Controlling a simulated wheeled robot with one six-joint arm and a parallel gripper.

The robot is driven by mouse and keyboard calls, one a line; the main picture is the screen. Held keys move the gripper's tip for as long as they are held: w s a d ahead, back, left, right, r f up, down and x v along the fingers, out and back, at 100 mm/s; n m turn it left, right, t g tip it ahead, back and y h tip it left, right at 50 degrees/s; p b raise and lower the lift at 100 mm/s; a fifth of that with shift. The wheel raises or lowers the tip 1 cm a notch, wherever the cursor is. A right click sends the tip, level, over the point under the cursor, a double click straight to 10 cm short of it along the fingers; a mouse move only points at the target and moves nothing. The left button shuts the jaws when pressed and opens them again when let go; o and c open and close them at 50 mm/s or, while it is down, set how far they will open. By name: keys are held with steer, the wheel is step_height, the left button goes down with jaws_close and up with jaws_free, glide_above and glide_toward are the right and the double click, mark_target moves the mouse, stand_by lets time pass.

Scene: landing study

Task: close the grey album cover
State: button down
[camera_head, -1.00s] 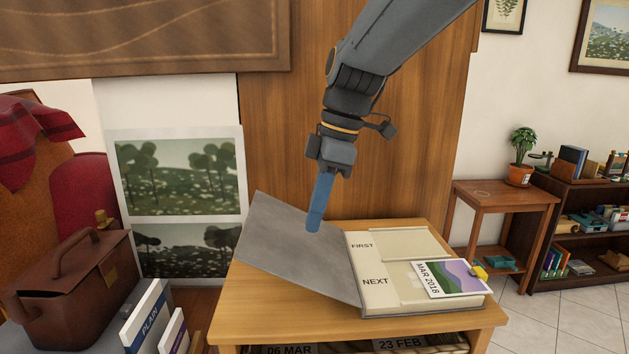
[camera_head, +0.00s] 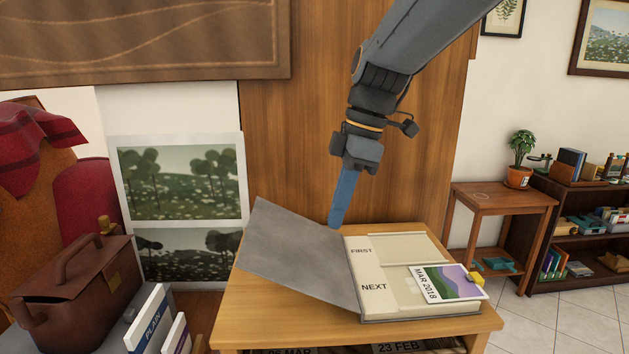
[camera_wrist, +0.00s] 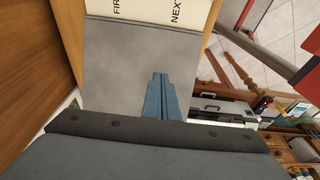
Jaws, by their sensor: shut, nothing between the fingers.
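The album lies open on a small wooden table. Its grey cover (camera_head: 292,247) is swung out to the left and slopes up toward its far left corner. The cover also fills the middle of the wrist view (camera_wrist: 125,60). The cream album page (camera_head: 378,262) on the right reads FIRST and NEXT. My gripper (camera_head: 335,224) points down with its blue fingers shut and empty, near the cover's far edge close to the hinge side. In the wrist view the fingers (camera_wrist: 160,78) appear over the cover; I cannot tell whether they touch it.
A photo card (camera_head: 446,283) marked MAR 2018, with a yellow piece (camera_head: 478,279) at its edge, lies on the page. The wooden table (camera_head: 270,310) has bare top around the album. A brown bag (camera_head: 75,290) and books (camera_head: 150,325) stand left. A wooden panel rises behind.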

steer(key=shift+d+r, duration=0.3)
steer(key=shift+d, duration=0.65)
steer(key=d, duration=0.1)
steer(key=d+p, duration=0.1)
steer(key=d, duration=0.1)
steer(key=shift+w+d+r, duration=0.1)
steer(key=shift+w+d, duration=0.05)
steer(key=shift+d, duration=0.1)
steer(key=shift+d, duration=0.1)
steer(key=d, duration=0.3)
steer(key=shift+w+d+f, duration=0.1)
steer(key=shift+f, duration=0.2)
steer(key=shift+d, duration=0.1)
